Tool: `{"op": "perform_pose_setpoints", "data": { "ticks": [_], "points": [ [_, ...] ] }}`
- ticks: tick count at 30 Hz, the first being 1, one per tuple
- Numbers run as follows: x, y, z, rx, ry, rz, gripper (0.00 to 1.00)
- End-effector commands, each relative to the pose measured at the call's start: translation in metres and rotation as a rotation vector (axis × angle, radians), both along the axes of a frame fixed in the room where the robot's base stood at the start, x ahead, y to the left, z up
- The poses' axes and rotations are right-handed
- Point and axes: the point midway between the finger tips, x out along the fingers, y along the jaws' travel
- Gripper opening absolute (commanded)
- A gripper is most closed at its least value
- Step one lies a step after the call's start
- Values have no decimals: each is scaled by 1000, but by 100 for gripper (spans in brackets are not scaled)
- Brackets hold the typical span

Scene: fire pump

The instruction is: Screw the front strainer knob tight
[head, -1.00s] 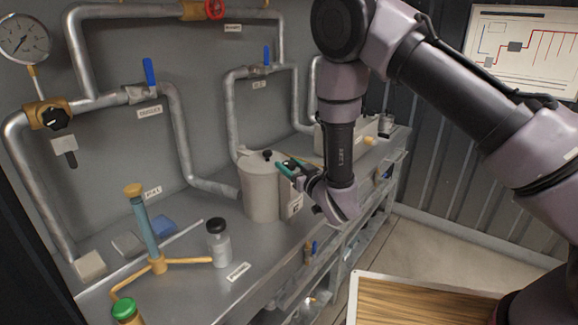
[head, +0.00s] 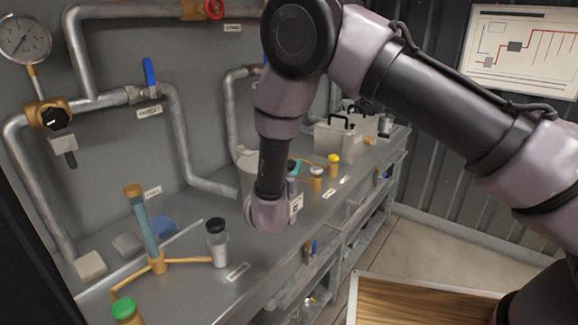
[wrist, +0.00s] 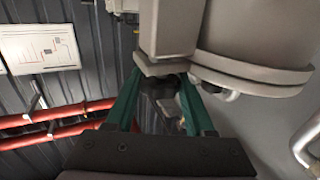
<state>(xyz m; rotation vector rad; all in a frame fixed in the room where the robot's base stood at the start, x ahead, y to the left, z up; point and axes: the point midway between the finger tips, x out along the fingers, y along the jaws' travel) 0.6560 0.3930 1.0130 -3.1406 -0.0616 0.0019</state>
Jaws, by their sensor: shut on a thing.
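The beige strainer body (head: 245,168) stands on the grey bench, mostly hidden behind my arm in the head view. In the wrist view, a large beige round body with a flange (wrist: 262,50) fills the upper right, beside a grey block-like part (wrist: 172,30). The dark knob (wrist: 160,88) is just below that block, between the green fingers of my gripper (wrist: 163,82). The fingers close in on it from both sides, and the grip contact is partly in shadow. In the head view only a bit of green finger shows beside my wrist.
A black-capped jar (head: 217,243) and a blue tube on a yellow stand (head: 146,230) are left of my wrist. Pipes run along the back wall.

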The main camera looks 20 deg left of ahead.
Motion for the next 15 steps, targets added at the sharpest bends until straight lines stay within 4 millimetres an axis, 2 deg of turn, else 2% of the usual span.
{"op": "perform_pose_setpoints", "data": {
  "ticks": [15],
  "points": [
    [0, 0, 1, 0, -2, -116, 0]
  ]
}}
